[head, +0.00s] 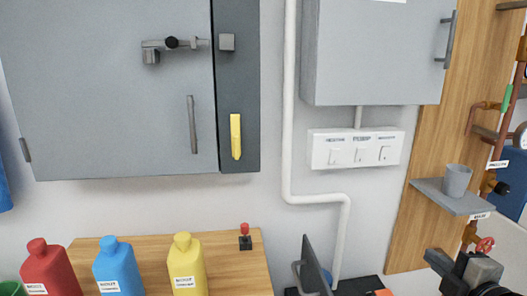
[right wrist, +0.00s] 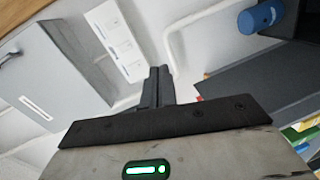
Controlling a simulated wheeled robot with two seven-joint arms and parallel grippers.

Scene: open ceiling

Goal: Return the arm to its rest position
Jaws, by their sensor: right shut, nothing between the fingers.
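My right gripper (head: 437,258) is at the lower right of the head view, in front of the wood panel and below the small grey shelf. In the right wrist view its two dark fingers (right wrist: 158,85) are together with nothing between them. It touches nothing that I can see. My left arm and left gripper are not in view.
A grey cup (head: 457,180) stands on the shelf (head: 452,197). Copper pipes (head: 484,130) run at far right. A grey cabinet (head: 110,90) hangs upper left.

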